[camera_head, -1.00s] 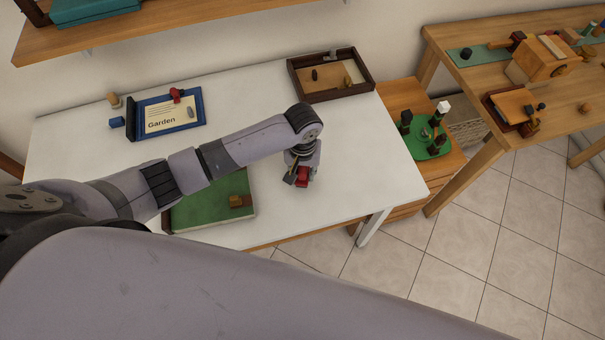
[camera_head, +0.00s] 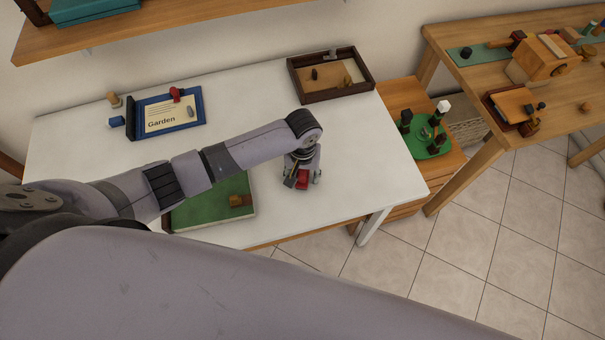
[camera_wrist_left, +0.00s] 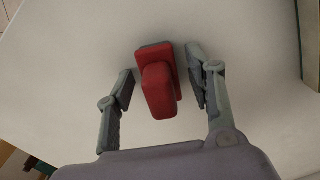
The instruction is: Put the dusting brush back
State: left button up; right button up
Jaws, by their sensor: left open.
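A small red block with a raised red grip and a grey edge (camera_wrist_left: 158,92), which looks like the dusting brush, sits on the white table (camera_head: 345,150). It also shows in the head view (camera_head: 302,180), partly covered by my gripper. My left gripper (camera_head: 302,184) is open above the table, its fingers on either side of the red block. In the left wrist view the left finger is clearly apart from it; the right finger is close beside it, and I cannot tell whether it touches. My right gripper is not in view.
A dark wooden tray (camera_head: 299,82) stands at the back right of the table. A blue "Garden" board (camera_head: 154,130) lies at the back left. A green board (camera_head: 205,209) lies partly under my left arm. A low cabinet with a green tray (camera_head: 432,151) stands right.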

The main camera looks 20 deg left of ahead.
aim_at(303, 172)
pick_arm(q)
notch_tip(303, 172, up, 12)
jog(key=shift+r, duration=0.2)
dwell(0.4)
